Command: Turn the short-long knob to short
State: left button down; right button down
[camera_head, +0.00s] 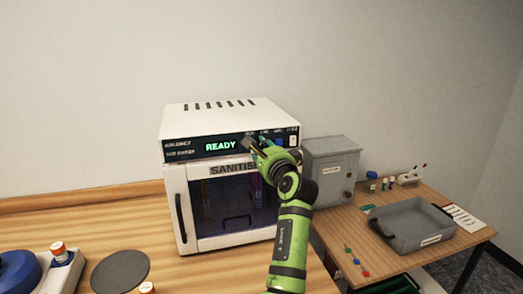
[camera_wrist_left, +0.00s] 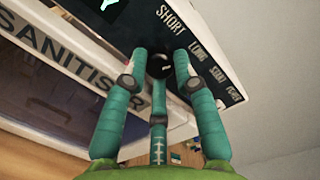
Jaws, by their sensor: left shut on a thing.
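The white sanitiser box (camera_head: 215,115) stands on the wooden table with its dark control panel (camera_head: 185,150) facing me. The display on the panel reads READY. My left gripper (camera_head: 253,143), with teal fingers on a green arm, is at the panel right of the display. In the left wrist view its fingertips (camera_wrist_left: 161,62) are shut on the dark round short-long knob (camera_wrist_left: 160,66). The printed words SHORT (camera_wrist_left: 173,18) and LONG (camera_wrist_left: 197,48) show beside it. I cannot tell clearly which way the knob points. In the head view the gripper hides the knob. My right gripper is out of view.
The sanitiser's glass door (camera_head: 225,205) is closed. A grey cabinet (camera_head: 330,165) stands close to its right. A grey tray (camera_head: 412,222) and small coloured items lie on the right table. A dark disc (camera_head: 120,271) and a blue round device (camera_head: 18,272) are at the front left.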

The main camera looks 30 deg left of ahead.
pick_arm(q)
jog(key=shift+r+n+b, duration=0.1)
jog(key=shift+n+b, duration=0.2)
jog(key=shift+n, duration=0.3)
jog(key=shift+n+b, duration=0.45)
jog(key=shift+n, duration=0.45)
jog(key=n+b, duration=0.2)
jog(key=n, duration=0.2)
jog(key=shift+r+h, duration=0.15)
jog(key=shift+h, duration=0.15)
jog(key=shift+r+n+b, duration=0.2)
jog(key=shift+n+b, duration=0.5)
jog(key=shift+n, duration=1.2)
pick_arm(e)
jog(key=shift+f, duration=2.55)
pick_arm(q)
jog(key=shift+a, duration=0.1)
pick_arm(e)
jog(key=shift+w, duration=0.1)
pick_arm(q)
jog(key=c, duration=1.3)
grip_release()
jog(key=shift+o, duration=0.2)
jog(key=shift+w+f, duration=0.1)
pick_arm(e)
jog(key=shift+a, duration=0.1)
pick_arm(q)
jog(key=shift+f, duration=0.1)
